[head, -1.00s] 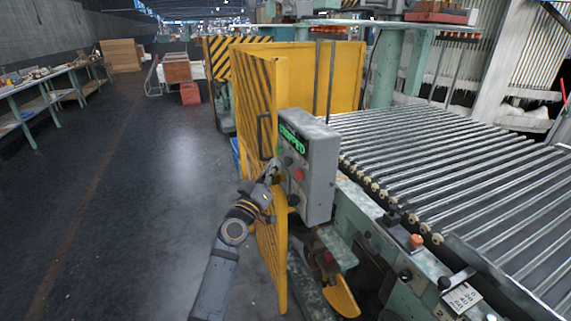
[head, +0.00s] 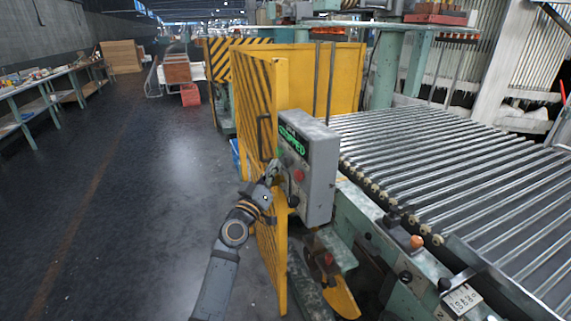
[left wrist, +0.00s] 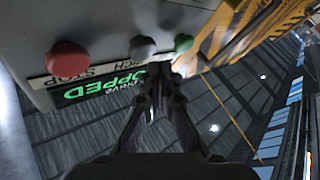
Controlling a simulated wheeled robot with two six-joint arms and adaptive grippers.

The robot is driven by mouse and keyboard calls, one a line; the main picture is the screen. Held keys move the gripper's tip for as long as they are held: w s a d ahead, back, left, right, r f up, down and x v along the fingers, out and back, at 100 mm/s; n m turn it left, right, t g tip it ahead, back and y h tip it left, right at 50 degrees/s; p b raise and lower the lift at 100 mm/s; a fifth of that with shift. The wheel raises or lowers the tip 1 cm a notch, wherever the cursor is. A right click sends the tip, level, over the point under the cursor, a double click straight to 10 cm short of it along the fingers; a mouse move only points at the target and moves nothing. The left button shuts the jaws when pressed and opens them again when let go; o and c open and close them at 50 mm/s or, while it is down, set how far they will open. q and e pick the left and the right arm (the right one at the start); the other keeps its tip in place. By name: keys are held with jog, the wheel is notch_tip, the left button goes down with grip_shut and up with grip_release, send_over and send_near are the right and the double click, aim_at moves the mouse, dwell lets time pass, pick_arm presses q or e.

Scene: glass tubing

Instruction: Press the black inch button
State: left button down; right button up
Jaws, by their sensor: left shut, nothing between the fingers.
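The grey control box (head: 320,168) stands at the edge of the yellow guard, its green display (head: 291,141) reading STOPPED. In the left wrist view its face is upside down. The inch button (left wrist: 142,48), dark grey there, sits between the red stop button (left wrist: 68,60) and a green button (left wrist: 183,42). My left gripper (left wrist: 160,74) is shut and empty, its fingertips close to the panel near the inch and green buttons. I cannot tell whether they touch anything. In the head view the left gripper (head: 272,170) is just left of the box face. My right gripper is not in view.
A yellow guard panel (head: 258,110) stands close behind my left gripper. The roller conveyor (head: 440,165) lies to the right, with an orange button (head: 417,242) on its frame. Open floor (head: 150,190) is on the left, beyond which is a workbench (head: 45,85).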

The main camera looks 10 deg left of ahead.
pick_arm(q)
jog(key=shift+w+d, duration=0.1)
dwell(0.4)
jog(key=shift+w+d, duration=0.15)
jog(key=shift+d, duration=0.15)
